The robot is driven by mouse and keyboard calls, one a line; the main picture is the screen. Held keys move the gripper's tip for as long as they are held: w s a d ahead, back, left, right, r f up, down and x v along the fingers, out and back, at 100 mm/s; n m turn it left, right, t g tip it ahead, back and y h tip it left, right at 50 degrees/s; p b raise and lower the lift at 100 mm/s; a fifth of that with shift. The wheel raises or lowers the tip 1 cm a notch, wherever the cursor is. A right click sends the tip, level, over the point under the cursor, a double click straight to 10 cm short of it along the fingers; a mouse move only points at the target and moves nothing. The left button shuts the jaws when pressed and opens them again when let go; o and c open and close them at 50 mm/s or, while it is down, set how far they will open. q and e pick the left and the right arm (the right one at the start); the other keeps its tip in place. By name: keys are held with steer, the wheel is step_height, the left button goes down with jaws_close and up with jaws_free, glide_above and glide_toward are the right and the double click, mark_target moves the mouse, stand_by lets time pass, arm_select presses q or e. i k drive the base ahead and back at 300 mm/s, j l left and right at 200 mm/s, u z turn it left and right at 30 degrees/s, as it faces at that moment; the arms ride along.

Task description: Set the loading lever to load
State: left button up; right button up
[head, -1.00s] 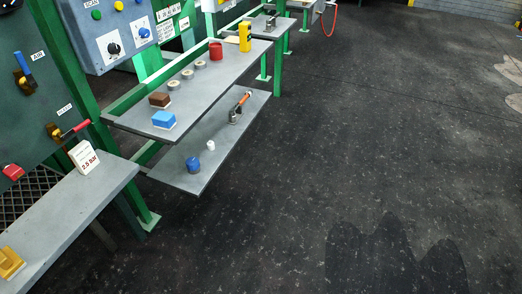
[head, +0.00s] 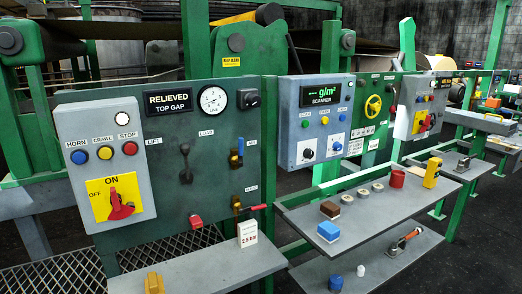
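The loading lever (head: 185,163) is a dark lever on the green panel (head: 225,185) at the left of the head view. Its round knob points about straight up from its pivot. A "LIFT" label (head: 154,141) is to its upper left and a "LOAD" label (head: 206,133) to its upper right. A "RELIEVED / TOP GAP" display (head: 169,103) and a round dial gauge (head: 213,99) are above it. Neither of my grippers is in view, and nothing touches the lever.
Left of the lever is a grey box (head: 75,125) with buttons and a red rotary switch (head: 120,206). A blue-handled valve (head: 237,155), a red-handled valve (head: 245,208) and a red knob (head: 196,221) are nearby.

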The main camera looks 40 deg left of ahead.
mark_target(185, 148)
steer(key=u, duration=1.7)
